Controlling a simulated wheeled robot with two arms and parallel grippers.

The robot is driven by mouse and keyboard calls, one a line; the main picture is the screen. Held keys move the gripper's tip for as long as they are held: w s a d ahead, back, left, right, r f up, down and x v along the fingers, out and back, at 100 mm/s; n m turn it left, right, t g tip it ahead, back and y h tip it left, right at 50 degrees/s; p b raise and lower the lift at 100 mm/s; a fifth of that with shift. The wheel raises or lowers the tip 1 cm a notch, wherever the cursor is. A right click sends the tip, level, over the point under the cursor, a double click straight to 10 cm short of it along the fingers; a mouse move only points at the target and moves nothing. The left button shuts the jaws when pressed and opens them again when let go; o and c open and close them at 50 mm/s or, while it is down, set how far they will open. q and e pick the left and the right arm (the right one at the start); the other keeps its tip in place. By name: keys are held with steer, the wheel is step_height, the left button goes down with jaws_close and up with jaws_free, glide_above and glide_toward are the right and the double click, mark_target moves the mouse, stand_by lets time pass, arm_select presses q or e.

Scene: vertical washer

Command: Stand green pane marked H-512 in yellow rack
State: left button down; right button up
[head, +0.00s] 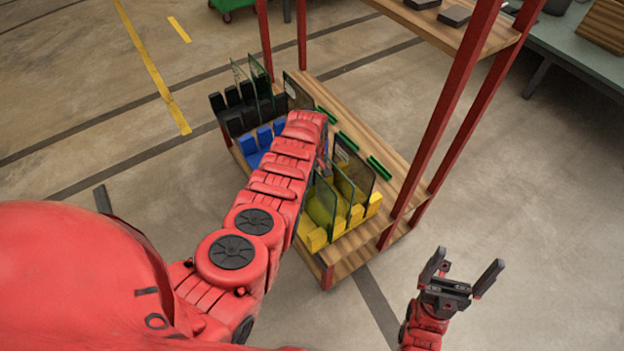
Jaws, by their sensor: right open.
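The yellow rack (314,240) sits at the near end of a low wooden shelf. Greenish see-through panes stand in or just above it, one at its left (325,200) and one in its middle (347,186). A darker pane (355,168) with a pale label stands upright behind them; I cannot tell whether it touches the rack. No marking H-512 is readable. My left arm reaches over the shelf, and my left gripper (323,160) is beside the dark pane, its fingers mostly hidden. My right gripper (464,275) is open and empty over the floor, right of the shelf.
A blue rack (265,138) and a black rack (236,120) with panes stand farther along the shelf. Green strips (348,141) lie on its right side. Red posts (450,110) carry an upper shelf. A bench (570,55) stands at the right; open floor surrounds the shelf.

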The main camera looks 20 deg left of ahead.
arm_select(q)
steer(key=c, duration=1)
jaws_free()
steer(key=shift+o, duration=0.2)
steer(key=shift+f, duration=0.1)
step_height(320, 180, up, 12)
steer(key=shift+w+f+b, duration=0.1)
steer(key=shift+f+b, duration=0.1)
steer(key=shift+b, duration=0.45)
step_height(320, 180, up, 6)
steer(key=shift+f+p, duration=0.1)
steer(key=shift+p, duration=1.15)
